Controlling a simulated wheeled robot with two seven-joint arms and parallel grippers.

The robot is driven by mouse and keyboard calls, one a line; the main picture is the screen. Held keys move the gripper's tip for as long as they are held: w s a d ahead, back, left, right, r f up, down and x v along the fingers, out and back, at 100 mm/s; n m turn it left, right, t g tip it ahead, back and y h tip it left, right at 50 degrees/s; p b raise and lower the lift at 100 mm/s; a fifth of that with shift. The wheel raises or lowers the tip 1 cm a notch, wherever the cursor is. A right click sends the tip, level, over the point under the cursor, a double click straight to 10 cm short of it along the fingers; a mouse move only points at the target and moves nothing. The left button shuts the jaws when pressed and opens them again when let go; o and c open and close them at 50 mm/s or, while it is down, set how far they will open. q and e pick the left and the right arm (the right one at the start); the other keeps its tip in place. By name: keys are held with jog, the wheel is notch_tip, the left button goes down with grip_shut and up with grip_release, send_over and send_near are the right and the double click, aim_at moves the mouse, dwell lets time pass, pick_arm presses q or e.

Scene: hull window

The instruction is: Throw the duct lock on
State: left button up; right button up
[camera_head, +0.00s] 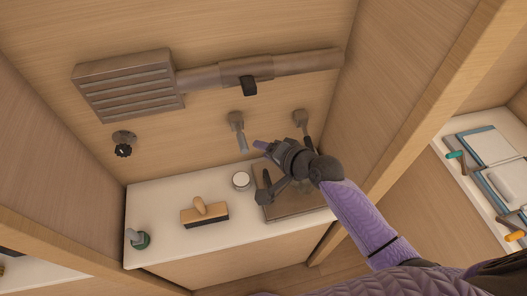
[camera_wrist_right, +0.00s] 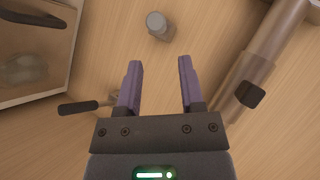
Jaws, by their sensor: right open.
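A metal duct (camera_head: 305,62) runs along the back wall to a slatted vent (camera_head: 125,85). A small black handle (camera_head: 249,86) sits on the duct's collar; it also shows at the right of the wrist view (camera_wrist_right: 250,95). Below the duct are a grey-handled wall lever (camera_head: 238,132), seen nearly end-on in the wrist view (camera_wrist_right: 158,25), and a black-handled wall lever (camera_head: 307,138), left in the wrist view (camera_wrist_right: 78,107). No label shows which part is the lock. My right gripper (camera_head: 262,145) is open and empty, its fingers (camera_wrist_right: 158,75) pointing at the wall. My left gripper is not in view.
A black round knob (camera_head: 123,150) is on the wall at left. Side walls bound the bay.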

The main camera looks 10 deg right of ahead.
aim_at(241, 138)
jog(key=f+m+t+b, duration=0.1)
jog(key=f+m+b, duration=0.1)
jog(key=b, duration=0.3)
jog(key=a+f+m+t+b, duration=0.1)
jog(key=f+m+t+b, duration=0.1)
jog(key=f+m+b, duration=0.1)
jog(key=a+f+m+t+b, duration=0.1)
jog(key=f+m+t+b, duration=0.1)
jog(key=f+b, duration=0.3)
jog(key=shift+a+f+m+y+b, duration=0.2)
jog(key=shift+m+y+b, duration=0.2)
jog(key=shift+m+b, duration=0.35)
grip_shut()
jog(key=s+f+m+t+h+b, duration=0.3)
jog(key=s+f+m+t+b, duration=0.35)
jog(key=m+b, duration=0.8)
jog(key=w+a+r+t+p, duration=0.1)
jog(key=w+r+p, duration=0.3)
jog(key=w+r, duration=0.4)
jog(key=w, duration=0.3)
jog(key=shift+w+a+r+m+t, duration=0.15)
jog(key=shift+w+r+m+t, duration=0.15)
jog(key=shift+r+t, duration=0.05)
